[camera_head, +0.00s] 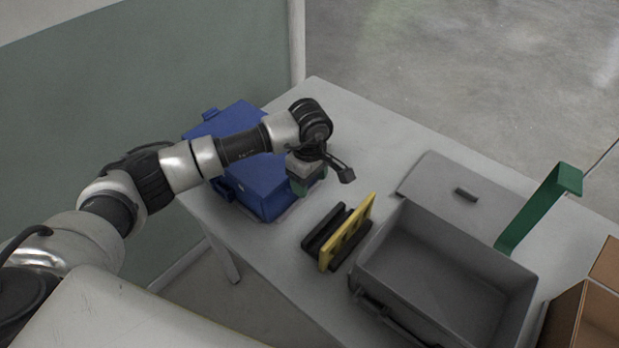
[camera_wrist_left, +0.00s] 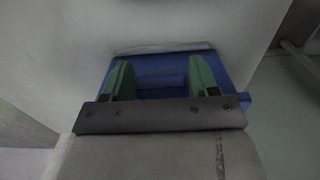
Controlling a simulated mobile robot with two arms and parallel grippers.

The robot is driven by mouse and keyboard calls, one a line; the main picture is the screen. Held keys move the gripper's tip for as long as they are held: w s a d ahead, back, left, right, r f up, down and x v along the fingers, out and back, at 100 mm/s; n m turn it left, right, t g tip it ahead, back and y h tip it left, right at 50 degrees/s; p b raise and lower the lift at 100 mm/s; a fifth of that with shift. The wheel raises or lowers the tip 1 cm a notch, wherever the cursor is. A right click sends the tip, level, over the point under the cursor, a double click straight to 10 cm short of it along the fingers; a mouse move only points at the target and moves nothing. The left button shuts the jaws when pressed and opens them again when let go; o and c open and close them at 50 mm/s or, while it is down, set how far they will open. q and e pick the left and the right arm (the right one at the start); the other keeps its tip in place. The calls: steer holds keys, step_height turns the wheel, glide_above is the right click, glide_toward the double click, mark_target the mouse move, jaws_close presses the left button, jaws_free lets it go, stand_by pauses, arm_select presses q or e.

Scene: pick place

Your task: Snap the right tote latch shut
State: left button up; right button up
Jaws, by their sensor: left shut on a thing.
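A blue tote (camera_head: 262,196) with a closed top stands at the far left of the table. My left gripper (camera_head: 301,188) is at the tote's right end, pointing down. In the left wrist view its two green fingers (camera_wrist_left: 161,80) stand apart with the blue tote (camera_wrist_left: 158,64) between them, and it is shut on part of it. The arm hides the tote's middle, and I cannot tell whether a right latch is between the fingers. My right gripper is not in view.
A yellow piece (camera_head: 352,229) stands in a black holder (camera_head: 325,232) mid-table. A grey open case (camera_head: 440,268) with its lid (camera_head: 462,193) folded back is to the right, a green bracket (camera_head: 538,208) beside it. A cardboard box (camera_head: 592,312) is at the lower right.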

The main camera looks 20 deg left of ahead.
arm_select(q)
steer(key=shift+w+a+h+b, duration=0.15)
steer(key=shift+a+h+b, duration=0.35)
steer(key=shift+b, duration=0.5)
steer(key=shift+g+h+b, duration=0.3)
steer(key=shift+h+b, duration=0.05)
steer(key=shift+h, duration=0.05)
steer(key=shift+w+a+r+h+b, duration=0.1)
steer(key=shift+a+r+h+b, duration=0.05)
steer(key=shift+r+h+b, duration=0.2)
steer(key=o, duration=0.9)
steer(key=b+v, duration=0.1)
steer(key=v, duration=1)
steer(key=shift+w, duration=0.15)
